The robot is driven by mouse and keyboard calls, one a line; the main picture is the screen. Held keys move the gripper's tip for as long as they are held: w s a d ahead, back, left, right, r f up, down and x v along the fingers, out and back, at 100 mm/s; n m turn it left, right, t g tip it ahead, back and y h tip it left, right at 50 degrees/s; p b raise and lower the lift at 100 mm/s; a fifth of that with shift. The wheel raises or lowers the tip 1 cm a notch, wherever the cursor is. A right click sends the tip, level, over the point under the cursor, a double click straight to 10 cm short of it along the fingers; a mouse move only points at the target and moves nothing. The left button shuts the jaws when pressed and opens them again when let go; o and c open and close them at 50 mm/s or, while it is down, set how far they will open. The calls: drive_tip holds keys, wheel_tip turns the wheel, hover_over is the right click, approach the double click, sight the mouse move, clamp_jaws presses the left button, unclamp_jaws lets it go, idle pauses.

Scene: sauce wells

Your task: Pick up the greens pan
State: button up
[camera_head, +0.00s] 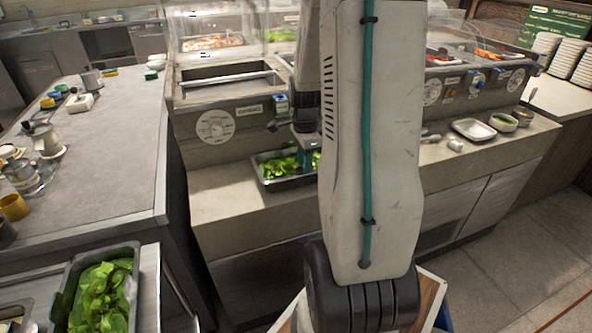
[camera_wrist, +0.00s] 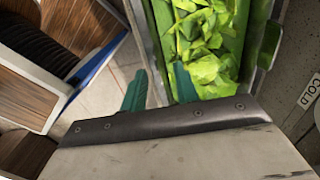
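The greens pan (camera_head: 263,177) is a dark metal pan of bright green leaves. It stands on the counter ledge in front of the wells, partly hidden behind my arm in the head view. In the wrist view the greens pan (camera_wrist: 272,45) fills the upper middle and right. My gripper (camera_head: 305,160) is over the pan, pointing down. In the wrist view its teal fingers (camera_wrist: 160,80) are apart, one outside the pan's near wall and one on the leaf side. The wall runs between them with a visible gap.
A second pan of greens (camera_head: 62,300) sits at the lower left. An empty well (camera_head: 230,85) opens in the station behind. A white tray (camera_head: 473,129) and small bowls stand on the ledge to the right. A grey worktop (camera_head: 100,150) lies left.

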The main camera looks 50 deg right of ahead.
wheel_tip(320, 180, down, 2)
drive_tip(key=shift+f, duration=0.25)
clamp_jaws()
idle(1.3)
